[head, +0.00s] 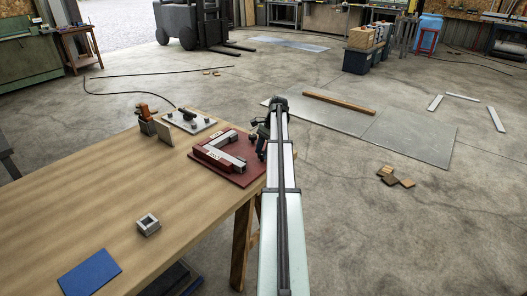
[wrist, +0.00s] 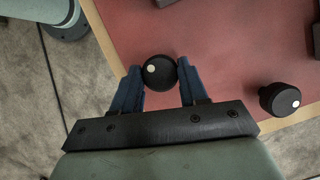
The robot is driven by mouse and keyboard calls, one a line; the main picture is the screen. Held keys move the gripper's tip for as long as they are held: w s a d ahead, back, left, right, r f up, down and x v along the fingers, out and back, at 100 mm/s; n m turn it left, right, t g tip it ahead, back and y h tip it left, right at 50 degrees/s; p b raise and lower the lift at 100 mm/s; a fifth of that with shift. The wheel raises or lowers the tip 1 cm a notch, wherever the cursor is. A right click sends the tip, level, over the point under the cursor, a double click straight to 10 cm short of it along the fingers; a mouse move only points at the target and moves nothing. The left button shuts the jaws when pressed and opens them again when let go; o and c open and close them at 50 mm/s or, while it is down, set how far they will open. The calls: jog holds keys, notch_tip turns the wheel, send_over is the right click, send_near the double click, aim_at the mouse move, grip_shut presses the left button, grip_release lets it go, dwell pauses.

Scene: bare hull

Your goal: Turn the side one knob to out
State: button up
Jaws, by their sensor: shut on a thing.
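A dark red board (head: 236,168) carries a pale, angular fixture (head: 222,152) near the right edge of the bench. In the wrist view, a round black knob (wrist: 160,73) with a white dot left of its centre stands at the edge of the red board (wrist: 215,50). My gripper (wrist: 160,82) has a blue finger on each side of this knob and is shut on it. A second black knob (wrist: 279,99) stands to the right, apart from my gripper, its white dot on its right side. In the head view my gripper (head: 262,138) is at the board's right side, and my arm hides part of that area.
A light plate with a dark handle (head: 190,119) and an orange-handled tool in a holder (head: 147,118) stand behind the board. A square metal block (head: 147,224) and a blue mat (head: 90,272) lie nearer. The middle of the wooden bench (head: 100,215) is clear.

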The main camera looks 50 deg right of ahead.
jog(key=n+g, duration=0.1)
jog(key=n, duration=0.2)
jog(key=n+g, duration=0.1)
jog(key=n, duration=0.2)
jog(key=shift+w+n+g, duration=0.2)
jog(key=shift+n+g, duration=0.1)
jog(key=shift+n, duration=0.1)
dwell(0.4)
jog(key=o, duration=1.1)
jog(key=shift+c, duration=0.2)
